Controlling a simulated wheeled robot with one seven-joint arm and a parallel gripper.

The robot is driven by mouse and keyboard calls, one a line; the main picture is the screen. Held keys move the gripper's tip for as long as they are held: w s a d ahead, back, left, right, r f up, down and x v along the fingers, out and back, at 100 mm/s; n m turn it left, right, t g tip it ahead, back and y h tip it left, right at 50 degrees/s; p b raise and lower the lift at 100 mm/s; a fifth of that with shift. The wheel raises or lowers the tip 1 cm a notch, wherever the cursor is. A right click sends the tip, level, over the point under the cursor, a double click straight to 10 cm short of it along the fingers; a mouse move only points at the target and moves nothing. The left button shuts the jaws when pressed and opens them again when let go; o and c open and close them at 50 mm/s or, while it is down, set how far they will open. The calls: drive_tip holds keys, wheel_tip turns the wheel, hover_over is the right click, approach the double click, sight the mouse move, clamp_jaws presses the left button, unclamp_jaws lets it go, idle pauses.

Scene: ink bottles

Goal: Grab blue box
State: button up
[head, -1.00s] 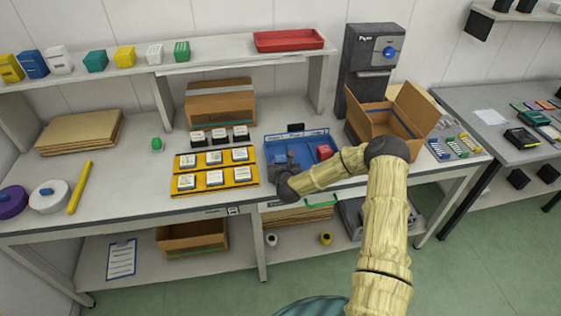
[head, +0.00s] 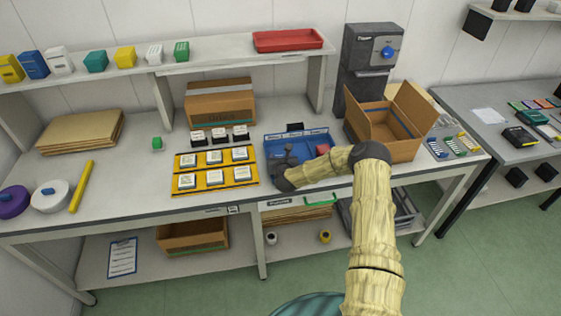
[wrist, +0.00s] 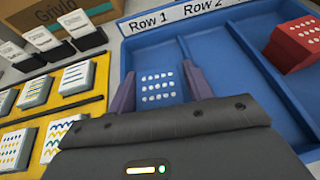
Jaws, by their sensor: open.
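A blue box (wrist: 158,86) with rows of white dots on its top sits in the Row 1 compartment of a blue tray (wrist: 250,103). My gripper (wrist: 152,80) is open, with one purple-grey finger on each side of the box. I cannot tell whether the fingers touch it. In the head view my gripper (head: 283,160) is over the left part of the blue tray (head: 296,135) and hides most of what lies there. A red box (wrist: 297,42) with white dots sits in the tray's right part; it also shows in the head view (head: 322,149).
Coloured boxes, including a blue one (head: 32,64), line the shelf above.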

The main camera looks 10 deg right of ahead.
drive_tip(key=shift+x, duration=1.05)
drive_tip(key=shift+a, duration=0.15)
drive_tip(key=c, duration=0.6)
drive_tip(key=shift+c, duration=0.2)
drive_tip(key=shift+r, duration=0.1)
wheel_tip(320, 180, up, 10)
drive_tip(key=shift+w+f+b, duration=0.1)
drive_tip(key=shift+b, duration=1.05)
